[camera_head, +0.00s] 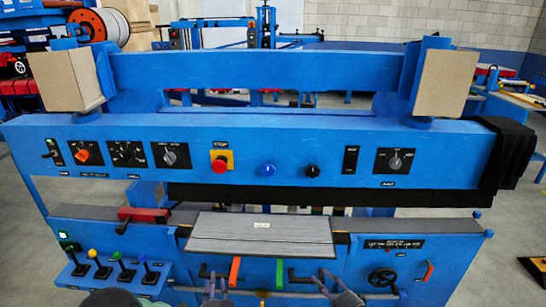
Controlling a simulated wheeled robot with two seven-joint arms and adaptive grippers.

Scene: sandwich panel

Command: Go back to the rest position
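The blue machine (290,72) fills the view, with a control panel (330,140) across its middle. A grey flat panel (260,238) with a small white label lies on the machine's lower bed. My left gripper (216,287) is at the bottom edge, below the flat panel, with its fingers apart and nothing seen between them. My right gripper (329,282) is at the bottom edge further right, also with its fingers apart and empty. Both appear apart from the flat panel. Most of each gripper's body is cut off by the frame.
The machine front has an orange handle (234,272), a green handle (279,274), a black handwheel (382,278) and several coloured-knob levers (122,268) at left. A red block (144,215) sits on the bed. Grey floor (500,235) shows at right.

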